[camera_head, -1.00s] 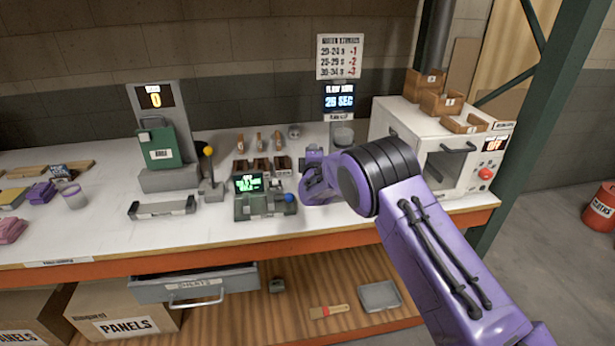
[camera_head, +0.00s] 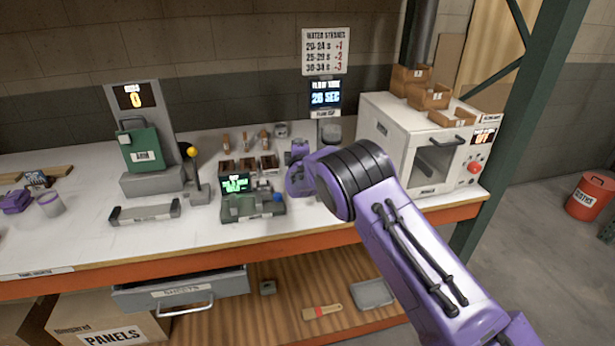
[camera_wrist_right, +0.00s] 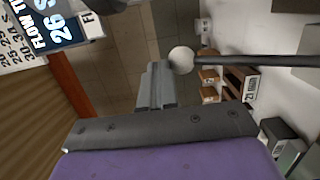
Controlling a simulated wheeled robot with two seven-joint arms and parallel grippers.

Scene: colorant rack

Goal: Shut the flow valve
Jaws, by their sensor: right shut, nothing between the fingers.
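The flow station stands at the back of the bench, with a lit flow time display (camera_head: 326,98) and a grey cup-like part (camera_head: 331,132) below it. The display seems to read 26 seconds; it also shows in the wrist view (camera_wrist_right: 55,25). My right gripper (camera_head: 298,150) is in front and to the left of the station. In the wrist view my gripper (camera_wrist_right: 157,75) is shut and empty, its tips close beside a pale ball (camera_wrist_right: 181,60) on a dark rod (camera_wrist_right: 250,62). I cannot tell whether they touch, or whether this is the valve's handle. My left gripper is out of view.
A white oven (camera_head: 405,135) with wooden boxes on top stands to the right. A scale-like device (camera_head: 239,207) and small brown racks (camera_head: 268,161) are left of my gripper. A lever with a yellow knob (camera_head: 193,152) stands further left.

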